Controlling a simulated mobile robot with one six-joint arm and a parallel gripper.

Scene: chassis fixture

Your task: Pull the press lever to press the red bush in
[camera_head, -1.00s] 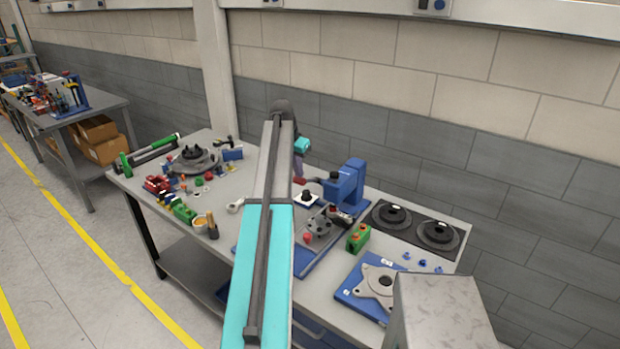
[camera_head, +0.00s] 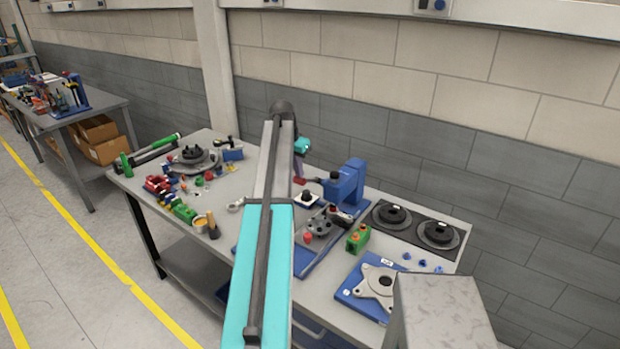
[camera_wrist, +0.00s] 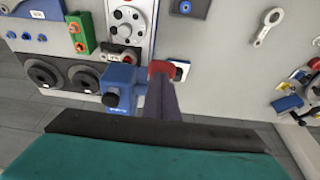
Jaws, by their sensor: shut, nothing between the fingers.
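The blue press (camera_head: 345,184) stands at the back of the bench and also shows in the wrist view (camera_wrist: 119,92). Its dark lever (camera_head: 316,180) reaches left to a red end, seen in the wrist view (camera_wrist: 160,68). My gripper (camera_head: 299,176) is shut and empty, its purple fingers ending right at this red end; I cannot tell whether they touch it. My arm hides part of the bench.
A green box with red buttons (camera_head: 358,239) stands right of the fixture. Two dark round parts (camera_head: 393,215) lie on a dark mat at the right. A blue plate with a grey flange (camera_head: 375,285) is at the front right. Small parts and tools crowd the left side.

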